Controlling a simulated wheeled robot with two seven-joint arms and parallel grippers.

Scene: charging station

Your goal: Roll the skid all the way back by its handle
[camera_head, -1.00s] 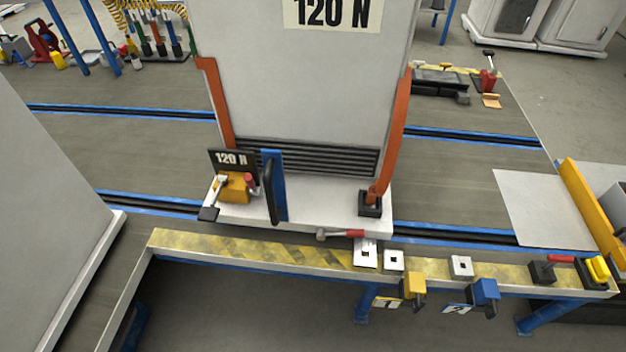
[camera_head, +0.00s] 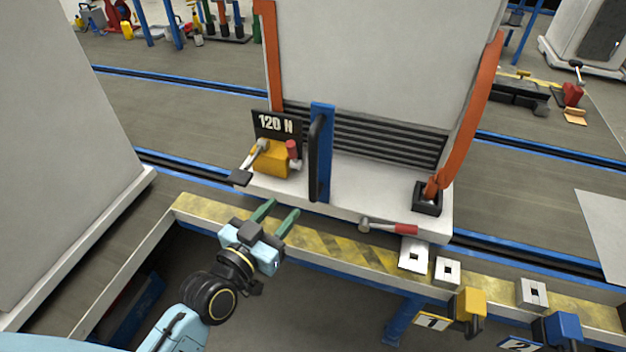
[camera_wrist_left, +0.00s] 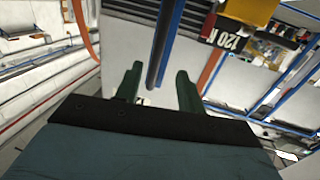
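The skid (camera_head: 350,196) is a white platform on blue-edged rails, carrying a tall grey cabinet (camera_head: 385,60) with orange straps. Its handle is a black bar on an upright blue post (camera_head: 322,150) at the skid's front edge. My left gripper (camera_head: 276,216) is open and empty, with green fingers pointing toward the skid, in front of and lower left of the handle in the head view. In the left wrist view the dark handle bar (camera_wrist_left: 158,62) rises ahead between the two green fingers (camera_wrist_left: 160,88), apart from them. My right gripper is not in view.
A yellow block with a lever (camera_head: 272,160) and a 120 N sign stand left of the handle. A red-handled hammer (camera_head: 388,227) lies at the skid's front. A yellow-striped ledge (camera_head: 330,244) with square plates runs along the front. A grey cabinet (camera_head: 60,130) stands at left.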

